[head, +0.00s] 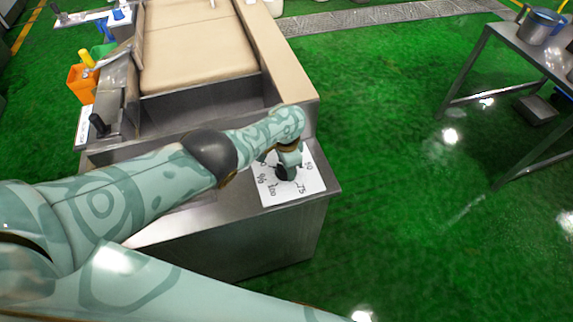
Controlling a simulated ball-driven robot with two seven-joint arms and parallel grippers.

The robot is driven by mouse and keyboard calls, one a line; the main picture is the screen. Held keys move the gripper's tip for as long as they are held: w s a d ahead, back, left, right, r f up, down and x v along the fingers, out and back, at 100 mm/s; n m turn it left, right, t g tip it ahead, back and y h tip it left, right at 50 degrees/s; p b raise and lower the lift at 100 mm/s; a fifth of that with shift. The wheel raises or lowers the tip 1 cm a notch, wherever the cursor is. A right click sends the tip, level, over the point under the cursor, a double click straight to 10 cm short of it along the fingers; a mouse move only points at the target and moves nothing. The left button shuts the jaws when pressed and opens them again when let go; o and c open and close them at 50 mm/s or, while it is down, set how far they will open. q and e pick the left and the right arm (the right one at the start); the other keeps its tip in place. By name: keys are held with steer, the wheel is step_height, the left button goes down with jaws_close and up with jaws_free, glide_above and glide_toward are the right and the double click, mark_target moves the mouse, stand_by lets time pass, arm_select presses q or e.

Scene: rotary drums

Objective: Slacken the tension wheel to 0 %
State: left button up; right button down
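The tension wheel (284,174) is a small dark knob on a white dial plate (305,187) at the right end of the steel cabinet top. Printed marks on the plate include 50, 75, 100 and a % sign; part of the scale is hidden under my arm. My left arm reaches across from the left, and my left gripper (288,162) points down right at the wheel. The hand covers part of the wheel, so I cannot tell whether its fingers are closed on it or where the wheel's pointer stands. My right gripper is out of view.
A tan belt (195,50) runs over the steel machine behind the cabinet. A dark handle (99,125), an orange container (81,84) and a yellow knob (87,59) are at its left. A steel table (500,50) with pots stands at right, with clear green floor between.

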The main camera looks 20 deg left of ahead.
arm_select(q)
steer(key=shift+w+r, duration=0.1)
steer(key=o, duration=1)
step_height(320, 180, up, 16)
steer(key=p, duration=1.4)
steer(key=shift+r, duration=0.15)
